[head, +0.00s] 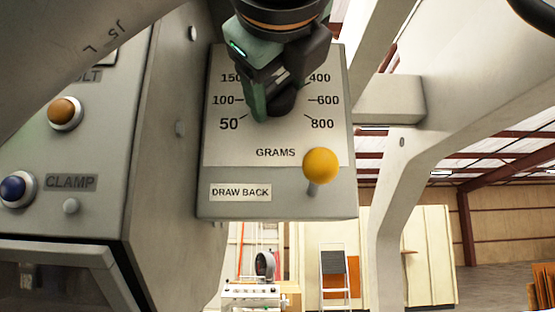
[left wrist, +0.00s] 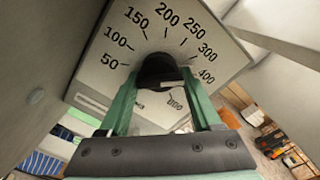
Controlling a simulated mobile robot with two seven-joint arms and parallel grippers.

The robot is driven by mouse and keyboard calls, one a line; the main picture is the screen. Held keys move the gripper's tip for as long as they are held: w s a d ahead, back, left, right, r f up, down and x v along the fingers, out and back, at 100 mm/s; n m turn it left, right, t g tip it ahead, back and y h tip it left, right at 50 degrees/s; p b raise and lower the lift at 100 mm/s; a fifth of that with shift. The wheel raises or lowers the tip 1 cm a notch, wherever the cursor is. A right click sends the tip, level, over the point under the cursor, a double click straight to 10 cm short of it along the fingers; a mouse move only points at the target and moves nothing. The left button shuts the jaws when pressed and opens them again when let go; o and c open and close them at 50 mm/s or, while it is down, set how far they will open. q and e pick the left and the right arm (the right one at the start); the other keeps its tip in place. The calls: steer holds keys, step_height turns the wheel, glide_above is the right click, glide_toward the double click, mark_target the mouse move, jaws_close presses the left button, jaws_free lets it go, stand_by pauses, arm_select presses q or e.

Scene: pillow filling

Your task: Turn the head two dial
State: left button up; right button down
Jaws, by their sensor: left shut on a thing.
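The dial is a dark round knob (left wrist: 160,70) on a grey box with a white scale plate (head: 225,145) marked GRAMS. The scale reads 50, 100 and 150 on the left and 400, 600 and 800 on the right in the head view; 200, 250 and 300 also show in the left wrist view. My left gripper (head: 272,108), with green fingers, is shut on the dial, one finger on each side of it. The gripper hides most of the knob in the head view. I cannot tell which number the dial points to. My right gripper is not in view.
A yellow ball-topped lever (head: 320,165) sticks out below the scale, beside a DRAW BACK label (head: 240,192). At the left, a grey panel carries an orange button (head: 64,112) and a blue button (head: 16,189). A thick grey frame (head: 395,215) stands at the right.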

arm_select(q)
steer(key=shift+n+b, duration=0.7)
steer(key=shift+n, duration=0.8)
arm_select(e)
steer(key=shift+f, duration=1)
arm_select(q)
steer(key=o, duration=1.4)
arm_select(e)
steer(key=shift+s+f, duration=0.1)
